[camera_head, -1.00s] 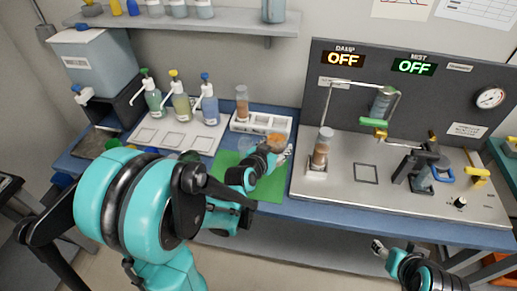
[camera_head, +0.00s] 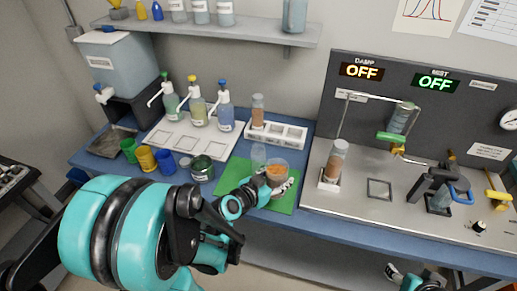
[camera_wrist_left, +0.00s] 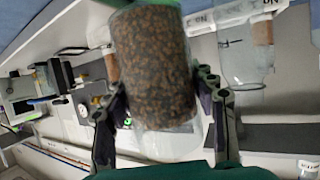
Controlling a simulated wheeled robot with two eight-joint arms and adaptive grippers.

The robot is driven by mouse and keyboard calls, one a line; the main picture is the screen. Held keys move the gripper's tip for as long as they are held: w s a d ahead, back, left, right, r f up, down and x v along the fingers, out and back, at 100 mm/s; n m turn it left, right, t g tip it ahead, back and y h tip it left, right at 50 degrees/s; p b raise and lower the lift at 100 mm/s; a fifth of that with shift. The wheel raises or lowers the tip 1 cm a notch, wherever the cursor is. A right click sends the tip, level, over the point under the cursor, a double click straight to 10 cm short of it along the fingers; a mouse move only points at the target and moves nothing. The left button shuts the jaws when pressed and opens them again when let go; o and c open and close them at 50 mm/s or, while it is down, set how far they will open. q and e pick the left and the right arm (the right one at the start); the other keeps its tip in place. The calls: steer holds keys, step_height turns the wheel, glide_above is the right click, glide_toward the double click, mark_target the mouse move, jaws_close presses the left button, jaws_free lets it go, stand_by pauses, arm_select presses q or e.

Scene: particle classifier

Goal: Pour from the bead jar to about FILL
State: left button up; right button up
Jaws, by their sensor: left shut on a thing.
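My left gripper (camera_head: 280,186) is shut on the bead jar (camera_head: 277,170), a clear jar with orange-brown beads, above the green mat (camera_head: 285,203). In the left wrist view the bead jar (camera_wrist_left: 155,70) fills the middle between the two dark fingers (camera_wrist_left: 160,105), with brown and dark beads inside. I cannot make out a fill mark. My right gripper (camera_head: 393,272) is low at the right, away from the bench; its fingers are too small to judge.
A white rack (camera_head: 290,134) holding a brown-filled vial (camera_head: 258,110) is behind the mat. Pump bottles (camera_head: 197,105) and several coloured cups (camera_head: 147,158) stand left. A metal rig plate (camera_head: 420,208) with another brown-filled vial (camera_head: 336,160) is right.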

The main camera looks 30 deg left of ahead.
mark_target(275, 167)
arm_select(q)
steer(key=shift+w+a+r+n+g+h+p, duration=0.2)
steer(key=shift+a+r+n+g+p, duration=0.15)
steer(key=shift+p, duration=0.35)
steer(key=shift+w+a+r+n+g+h+p, duration=0.25)
steer(key=shift+n+p, duration=0.2)
steer(key=shift+p, duration=0.25)
steer(key=shift+w+a+r+n+g+h+p, duration=0.15)
steer(key=shift+a+r+n+g+h+p, duration=0.25)
steer(key=shift+n+h+p, duration=0.4)
steer(key=shift+a+r+p, duration=0.1)
steer(key=shift+r+p, duration=0.1)
steer(key=shift+p, duration=0.25)
steer(key=shift+n+g+h, duration=0.35)
steer(key=shift+n+g, duration=0.05)
steer(key=shift+n, duration=0.2)
steer(key=r+p, duration=0.3)
steer(key=a+r+p, duration=0.1)
steer(key=r+p, duration=0.1)
steer(key=shift+w, duration=0.35)
steer(key=shift+f+n+g+h+b, duration=0.3)
steer(key=shift+f+n+h+b, duration=0.1)
steer(key=shift+f, duration=0.5)
steer(key=shift+f+n+h, duration=0.25)
steer(key=shift+n+h, duration=0.25)
steer(key=shift+r+n+g+h+p, duration=0.6)
steer(key=shift+r+n+h+p, duration=0.15)
steer(key=shift+n+h+p, duration=0.05)
stand_by(1.7)
